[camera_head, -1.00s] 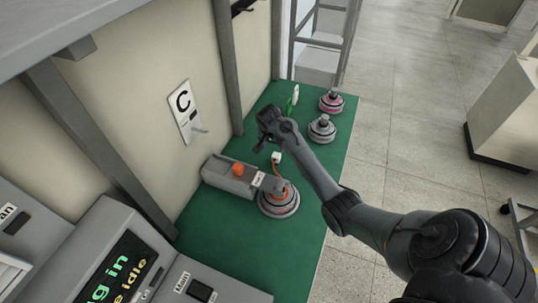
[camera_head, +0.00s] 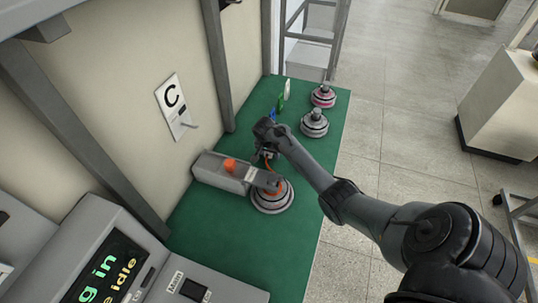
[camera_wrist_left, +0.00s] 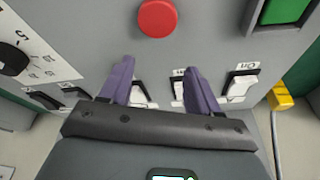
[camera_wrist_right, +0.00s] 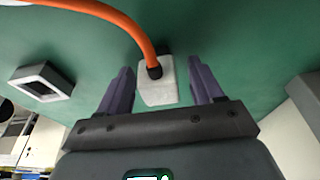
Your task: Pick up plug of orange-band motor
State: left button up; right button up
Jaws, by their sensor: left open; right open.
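The orange-band motor (camera_head: 272,203) is a grey round hub standing on the green mat, beside a grey box. An orange cable runs from it to a white plug (camera_wrist_right: 157,88). In the right wrist view the plug lies between the two spread fingers of my right gripper (camera_wrist_right: 160,72), with a gap on both sides. In the head view my right gripper (camera_head: 266,149) is just behind the motor and covers most of the plug. My left gripper (camera_wrist_left: 159,67) is open and empty in front of a grey switch panel.
The grey box (camera_head: 208,169) with an orange knob (camera_head: 230,165) sits left of the motor. A grey motor (camera_head: 314,124) and a pink-band motor (camera_head: 323,97) stand farther back. The panel has a red button (camera_wrist_left: 157,18) and several switches. The mat's right side (camera_head: 312,200) is clear.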

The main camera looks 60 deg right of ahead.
pick_arm(q)
jog(key=shift+a, duration=0.1)
pick_arm(e)
jog(key=shift+c, duration=0.5)
jog(key=c, duration=1.1)
